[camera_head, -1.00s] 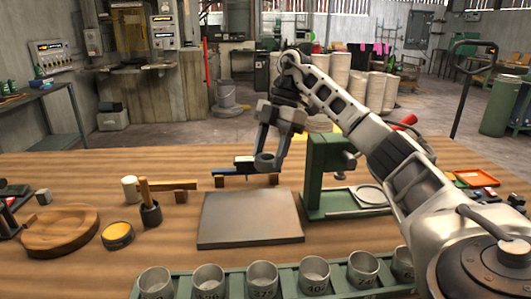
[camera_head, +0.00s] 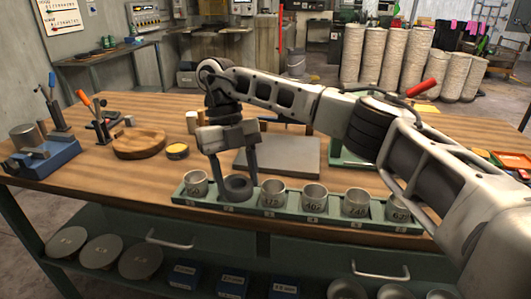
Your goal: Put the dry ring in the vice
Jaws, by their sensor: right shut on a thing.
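My right gripper (camera_head: 231,174) reaches over the near edge of the table, fingers pointing down. It is shut on a grey ring (camera_head: 238,187), which shows between and below the fingertips. The ring is at the second cup from the left in the green rack; whether it touches the cup is hard to tell. A blue vice-like device (camera_head: 49,160) stands at the table's left end, with a grey round metal part (camera_head: 25,136) at its back. It is far to the left of the ring. My left gripper is not in view.
Several numbered metal cups (camera_head: 314,197) stand in a green rack (camera_head: 300,215) along the front edge. A grey plate (camera_head: 290,158) lies behind it. A round wooden board (camera_head: 139,143), a yellow tin (camera_head: 177,151) and upright tools (camera_head: 100,122) stand between vice and gripper.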

